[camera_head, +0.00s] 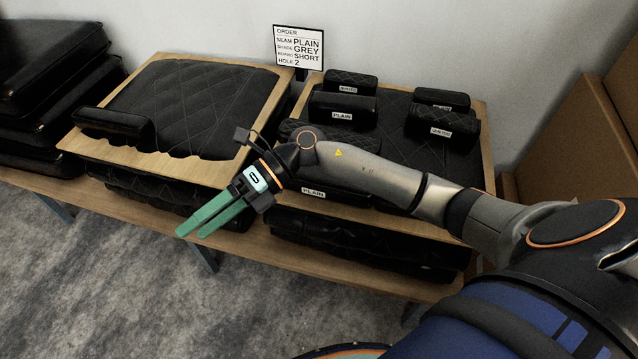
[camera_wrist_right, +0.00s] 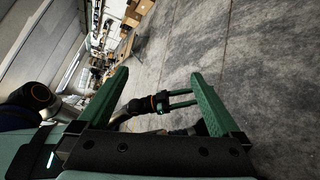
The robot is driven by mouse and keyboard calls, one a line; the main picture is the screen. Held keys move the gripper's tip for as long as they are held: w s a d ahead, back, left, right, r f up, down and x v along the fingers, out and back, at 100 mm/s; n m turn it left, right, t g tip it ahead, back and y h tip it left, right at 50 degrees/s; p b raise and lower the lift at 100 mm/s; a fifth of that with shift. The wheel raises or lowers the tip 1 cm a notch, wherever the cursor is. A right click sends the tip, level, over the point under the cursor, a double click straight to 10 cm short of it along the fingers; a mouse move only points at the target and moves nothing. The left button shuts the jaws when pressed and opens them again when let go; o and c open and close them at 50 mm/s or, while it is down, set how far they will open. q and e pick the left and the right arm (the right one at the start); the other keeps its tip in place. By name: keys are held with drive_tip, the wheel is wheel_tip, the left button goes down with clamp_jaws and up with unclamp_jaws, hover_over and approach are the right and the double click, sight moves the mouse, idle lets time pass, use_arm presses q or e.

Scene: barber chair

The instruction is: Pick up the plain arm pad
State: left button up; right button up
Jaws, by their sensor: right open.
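Two black arm pads labelled PLAIN lie on the right wooden board: one towards the back (camera_head: 342,108), and one at the front edge (camera_head: 313,190), partly hidden by my right arm. Another smooth black pad (camera_head: 115,123) lies on the left board's left edge, with no label visible. My right gripper (camera_head: 192,232) is open and empty, in front of and below the left board, apart from every pad. Its spread green fingers also show in the right wrist view (camera_wrist_right: 158,77). My left gripper (camera_wrist_right: 193,98) shows only in the right wrist view, its fingers apart with nothing between them.
Other labelled black pads (camera_head: 352,82) lie on the right board (camera_head: 474,195). The left board (camera_head: 207,172) carries a large black cushion. An order sign (camera_head: 298,47) reads PLAIN, GREY, SHORT, 2. Black cushions (camera_head: 50,60) are stacked at left; cardboard boxes (camera_head: 575,140) stand at right.

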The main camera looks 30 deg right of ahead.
drive_tip(key=w+d+f+n+h+b, duration=0.1)
drive_tip(key=w+d+f+n+h, duration=0.25)
drive_tip(key=d+h, duration=0.45)
drive_tip(key=h+b, duration=0.2)
drive_tip(key=h, duration=0.5)
approach(317, 174)
drive_tip(key=shift+m+t, duration=0.3)
drive_tip(key=shift+m, duration=0.05)
wheel_tip(317, 174, down, 6)
drive_tip(key=shift+d+r, duration=0.2)
drive_tip(key=f, duration=0.5)
drive_tip(key=shift+s+f, duration=0.3)
drive_tip(key=shift+f, duration=0.05)
drive_tip(key=shift+r, duration=0.1)
clamp_jaws()
